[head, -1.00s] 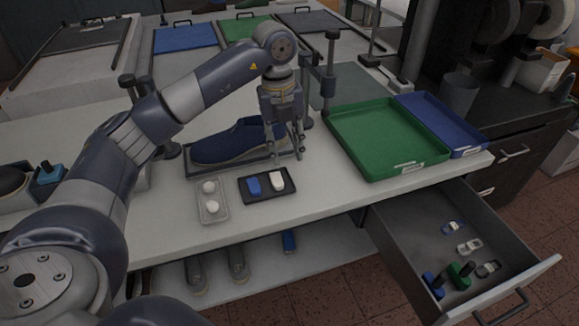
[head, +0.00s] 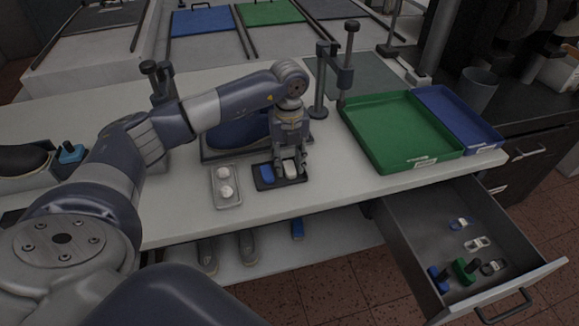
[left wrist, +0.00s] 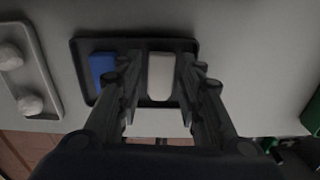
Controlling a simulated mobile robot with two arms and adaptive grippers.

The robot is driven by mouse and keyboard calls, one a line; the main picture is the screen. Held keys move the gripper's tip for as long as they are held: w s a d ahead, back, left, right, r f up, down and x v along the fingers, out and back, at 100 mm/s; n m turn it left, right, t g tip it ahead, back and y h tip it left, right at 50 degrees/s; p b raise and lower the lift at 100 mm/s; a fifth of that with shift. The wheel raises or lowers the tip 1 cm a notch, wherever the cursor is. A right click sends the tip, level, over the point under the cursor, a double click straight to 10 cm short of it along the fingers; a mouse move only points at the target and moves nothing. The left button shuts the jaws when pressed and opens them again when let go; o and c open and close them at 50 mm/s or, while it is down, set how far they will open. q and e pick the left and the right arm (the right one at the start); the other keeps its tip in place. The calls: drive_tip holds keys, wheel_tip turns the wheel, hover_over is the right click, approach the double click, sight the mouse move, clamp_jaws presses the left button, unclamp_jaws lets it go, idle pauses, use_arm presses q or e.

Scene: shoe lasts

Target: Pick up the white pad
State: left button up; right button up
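The white pad (head: 291,169) lies on the right side of a small black tray (head: 267,186) on the table. In the left wrist view the white pad (left wrist: 161,76) sits between the two fingers of my left gripper (left wrist: 158,95). The fingers are apart, with a finger on each side of the pad; I cannot tell whether they touch it. In the head view my left gripper (head: 290,170) points down at the tray and partly hides the pad. My right gripper is not in view.
A blue pad (head: 267,173) lies beside the white one. A clear tray with white balls (head: 226,205) is to the left. A blue shoe (head: 238,134) stands behind. Green (head: 440,155) and blue (head: 493,143) trays are at right. An open drawer (head: 410,262) juts out below.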

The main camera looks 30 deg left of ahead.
use_arm(q)
drive_tip(key=shift+f, duration=0.15)
drive_tip(key=c, duration=0.5)
